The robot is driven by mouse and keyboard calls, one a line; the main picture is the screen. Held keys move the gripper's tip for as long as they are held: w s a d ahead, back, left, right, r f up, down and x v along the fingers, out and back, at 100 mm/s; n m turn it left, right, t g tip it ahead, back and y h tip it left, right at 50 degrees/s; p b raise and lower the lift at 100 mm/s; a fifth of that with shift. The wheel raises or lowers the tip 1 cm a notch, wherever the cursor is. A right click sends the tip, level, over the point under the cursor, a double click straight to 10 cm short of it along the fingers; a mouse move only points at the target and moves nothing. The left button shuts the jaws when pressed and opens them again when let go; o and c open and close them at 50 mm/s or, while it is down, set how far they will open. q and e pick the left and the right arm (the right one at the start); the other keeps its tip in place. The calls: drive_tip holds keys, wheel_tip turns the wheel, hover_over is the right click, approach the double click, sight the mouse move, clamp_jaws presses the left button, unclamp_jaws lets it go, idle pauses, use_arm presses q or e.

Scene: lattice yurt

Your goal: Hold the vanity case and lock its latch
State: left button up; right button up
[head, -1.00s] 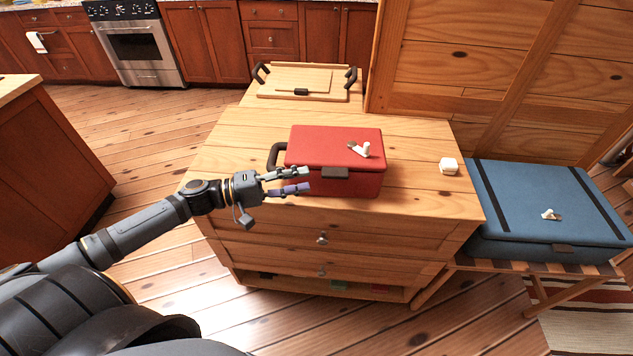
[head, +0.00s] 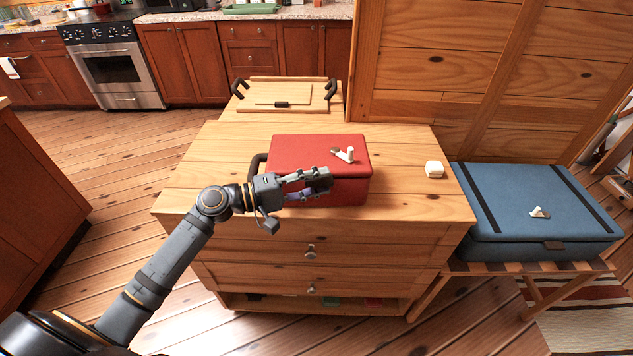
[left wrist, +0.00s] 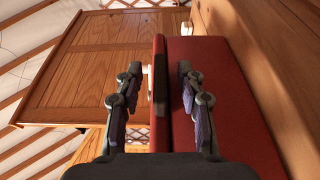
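The red vanity case (head: 345,188) stands with its lid down on the wooden drawer chest. Its dark latch (head: 323,180) is on the front face, and a dark handle (head: 255,168) is on its left side. My left gripper (head: 312,186) is in front of the case at the latch. In the left wrist view the two fingers are apart, one on each side of the dark latch (left wrist: 160,90), with a gap to it. The red case (left wrist: 222,100) fills the right half there. Whether the latch is locked cannot be told. My right gripper is not in view.
A small light tag (head: 345,155) lies on the red lid. A white box (head: 434,169) sits on the drawer chest (head: 400,205) to the right. A blue case (head: 535,205) rests on a stand at the right. A wooden tray (head: 297,104) is behind.

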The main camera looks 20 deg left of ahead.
use_arm(q)
clamp_jaws()
drive_tip(key=shift+f, duration=0.15)
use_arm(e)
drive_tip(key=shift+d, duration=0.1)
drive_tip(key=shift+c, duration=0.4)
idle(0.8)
